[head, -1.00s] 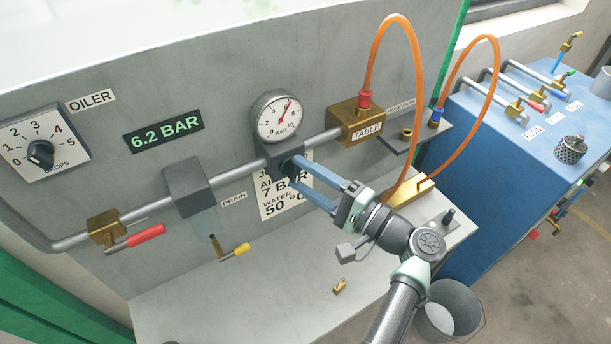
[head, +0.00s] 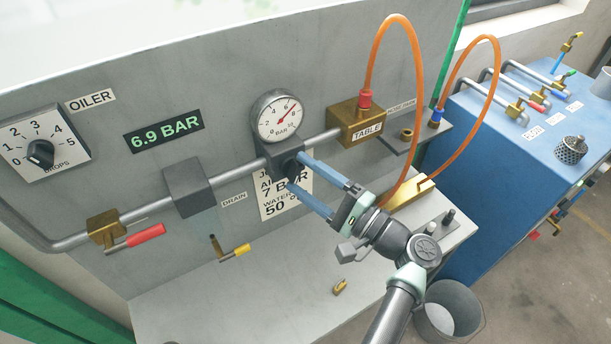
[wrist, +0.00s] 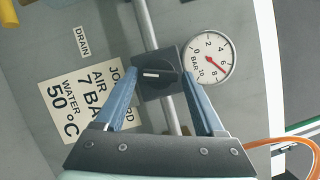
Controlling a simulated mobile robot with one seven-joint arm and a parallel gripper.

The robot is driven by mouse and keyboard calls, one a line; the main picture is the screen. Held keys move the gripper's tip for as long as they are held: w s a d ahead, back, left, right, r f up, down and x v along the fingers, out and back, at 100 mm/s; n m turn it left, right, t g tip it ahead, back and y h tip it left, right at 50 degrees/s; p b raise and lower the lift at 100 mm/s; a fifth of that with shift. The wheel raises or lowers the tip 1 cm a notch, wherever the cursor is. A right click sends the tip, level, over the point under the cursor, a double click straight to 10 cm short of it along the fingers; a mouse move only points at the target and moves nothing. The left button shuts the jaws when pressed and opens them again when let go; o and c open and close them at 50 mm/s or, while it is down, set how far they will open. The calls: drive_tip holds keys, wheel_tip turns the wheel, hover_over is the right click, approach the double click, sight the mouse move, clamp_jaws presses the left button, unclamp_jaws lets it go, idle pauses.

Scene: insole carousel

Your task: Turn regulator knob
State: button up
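The regulator is a dark block on the grey pipe, with a black knob (head: 291,166) on its front. In the wrist view the knob (wrist: 157,76) has a white mark lying about horizontal. My gripper (head: 296,171) is open, its two blue fingers spread on either side of the knob. The wrist view also shows my gripper (wrist: 160,70) with the knob between the fingertips and small gaps beside it. The round gauge (head: 279,117) above has its red needle near 7. The green display (head: 164,131) reads 6.9 BAR. The job card (head: 282,198) shows AIR 7 BAR, partly hidden by my fingers.
A brass TABLE block (head: 356,121) with an orange hose stands right of the regulator. Left along the pipe are a grey filter block (head: 190,186) and a red-handled valve (head: 145,235). A small brass piece (head: 340,286) lies on the grey shelf (head: 235,300).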

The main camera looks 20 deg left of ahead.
drive_tip(key=shift+o, duration=0.6)
drive_tip(key=b+v, duration=0.4)
drive_tip(key=v, duration=0.9)
drive_tip(key=shift+r, duration=0.1)
